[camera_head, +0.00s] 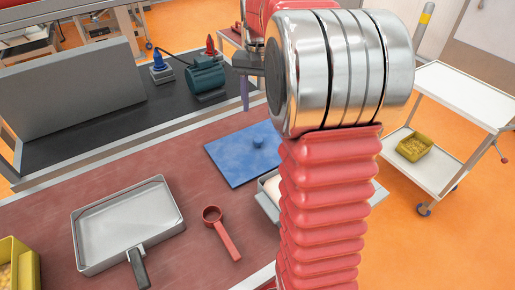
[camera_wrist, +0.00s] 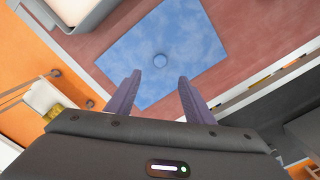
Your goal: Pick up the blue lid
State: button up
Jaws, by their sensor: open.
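The fingers are apart and empty.
A white-filled tray (camera_head: 268,205) stands close to the lid, partly behind my arm. A metal pan (camera_head: 85,262) and red scoop (camera_head: 228,241) lie to the left. A yellow bin (camera_head: 22,250) is at far left. A dark bench (camera_head: 130,123) holds a green motor (camera_head: 205,77) behind.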

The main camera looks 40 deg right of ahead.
send_over(258, 138)
notch_tip(258, 138, down, 7)
jog(key=shift+s, duration=0.15)
jog(key=shift+f, duration=0.15)
jog(key=shift+f, duration=2.45)
grip_shut()
